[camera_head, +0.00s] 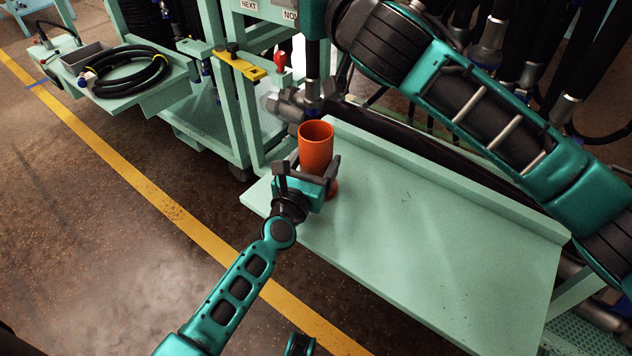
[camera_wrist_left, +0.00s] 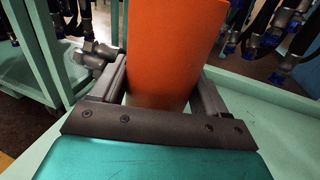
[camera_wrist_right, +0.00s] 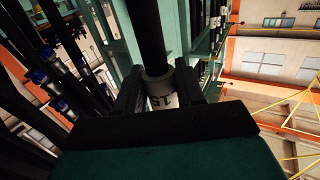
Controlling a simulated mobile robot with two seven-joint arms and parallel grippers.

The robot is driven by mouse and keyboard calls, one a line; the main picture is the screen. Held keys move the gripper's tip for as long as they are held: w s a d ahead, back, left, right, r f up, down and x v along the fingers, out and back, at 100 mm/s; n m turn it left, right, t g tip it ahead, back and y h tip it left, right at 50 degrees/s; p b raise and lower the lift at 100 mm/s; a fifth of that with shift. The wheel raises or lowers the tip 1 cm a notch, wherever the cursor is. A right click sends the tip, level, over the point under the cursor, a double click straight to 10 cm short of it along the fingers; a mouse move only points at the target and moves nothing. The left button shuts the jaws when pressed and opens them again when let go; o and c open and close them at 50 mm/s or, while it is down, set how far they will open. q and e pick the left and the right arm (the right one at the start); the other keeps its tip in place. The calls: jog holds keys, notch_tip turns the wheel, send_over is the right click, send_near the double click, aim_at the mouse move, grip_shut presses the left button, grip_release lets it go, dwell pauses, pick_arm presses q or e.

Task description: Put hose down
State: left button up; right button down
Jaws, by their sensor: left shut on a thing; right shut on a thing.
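An orange open-topped cylinder (camera_head: 316,148) stands upright at the left end of the pale green shelf. My left gripper (camera_head: 306,168) is shut around it; the left wrist view shows the orange wall (camera_wrist_left: 170,50) between both fingers. My right gripper (camera_wrist_right: 160,85) is shut on a black hose (camera_wrist_right: 146,35) at its grey metal collar (camera_wrist_right: 158,83). In the head view my right arm crosses the top right, and its fingers are not clear there. A grey metal fitting (camera_head: 290,104) is just behind and left of the cylinder. I cannot tell whether it belongs to the held hose.
The pale green shelf (camera_head: 430,240) is bare right of the cylinder, with a raised back edge. Several black hoses with metal ends (camera_head: 489,45) hang behind it. A coiled hose (camera_head: 128,72) lies on a cart tray at left. A yellow bracket (camera_head: 240,66) sits on a post.

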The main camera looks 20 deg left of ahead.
aim_at(319, 107)
jog(key=shift+w+d+f+h, duration=0.1)
jog(key=shift+d+f+h, duration=0.1)
jog(key=shift+f+h, duration=0.15)
notch_tip(319, 107, down, 18)
jog(key=shift+r, duration=0.15)
dwell(0.3)
jog(key=shift+f, duration=0.25)
jog(key=c, duration=0.7)
grip_release()
jog(key=shift+r, duration=0.25)
jog(key=v, duration=1.2)
jog(key=shift+f, duration=0.25)
